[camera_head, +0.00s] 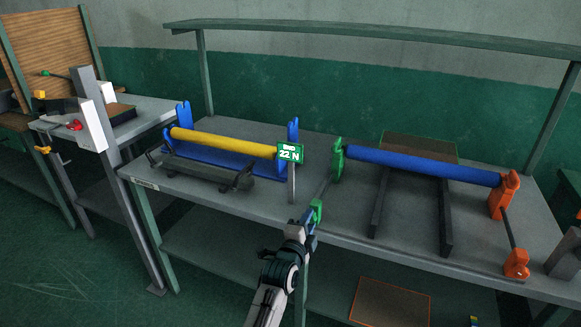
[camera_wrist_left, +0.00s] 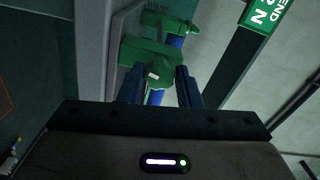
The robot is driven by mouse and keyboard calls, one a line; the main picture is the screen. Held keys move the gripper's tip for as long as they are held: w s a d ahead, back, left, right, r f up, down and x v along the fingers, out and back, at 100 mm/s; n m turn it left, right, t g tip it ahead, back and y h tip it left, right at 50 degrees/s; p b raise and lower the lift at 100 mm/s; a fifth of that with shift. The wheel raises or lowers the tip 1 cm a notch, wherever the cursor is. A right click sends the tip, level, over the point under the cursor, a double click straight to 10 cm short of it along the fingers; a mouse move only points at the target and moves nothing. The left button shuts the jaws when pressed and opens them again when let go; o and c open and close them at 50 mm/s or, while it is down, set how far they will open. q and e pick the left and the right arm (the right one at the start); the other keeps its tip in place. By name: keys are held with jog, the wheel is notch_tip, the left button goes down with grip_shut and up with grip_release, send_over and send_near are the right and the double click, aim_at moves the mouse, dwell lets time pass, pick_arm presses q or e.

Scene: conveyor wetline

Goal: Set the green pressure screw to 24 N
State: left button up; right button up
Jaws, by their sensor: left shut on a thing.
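The green pressure screw (camera_head: 317,209) is a green knob on a thin rod, in front of the bench edge and below the green bracket (camera_head: 337,160) at the left end of the blue roller. My left gripper (camera_head: 311,222) is shut on this knob. In the left wrist view, the green knob (camera_wrist_left: 158,92) sits between my two blue fingers (camera_wrist_left: 161,90); its lower part is hidden. A green display (camera_head: 290,153) on a post reads "END" and "22 N". It shows partly in the left wrist view (camera_wrist_left: 265,14). My right gripper is not in view.
The blue roller (camera_head: 422,166) ends in an orange bracket (camera_head: 501,200) with an orange knob (camera_head: 516,264) at the right. A yellow roller (camera_head: 222,143) lies in a blue stand (camera_head: 184,112) at the left.

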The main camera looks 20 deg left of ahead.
pick_arm(q)
jog(key=m, duration=0.3)
jog(key=shift+m, duration=0.4)
dwell(0.4)
jog(key=o, duration=0.7)
jog(key=shift+c, duration=0.2)
jog(key=s+p, duration=0.1)
jog(key=s, duration=0.5)
jog(key=shift+a, duration=0.1)
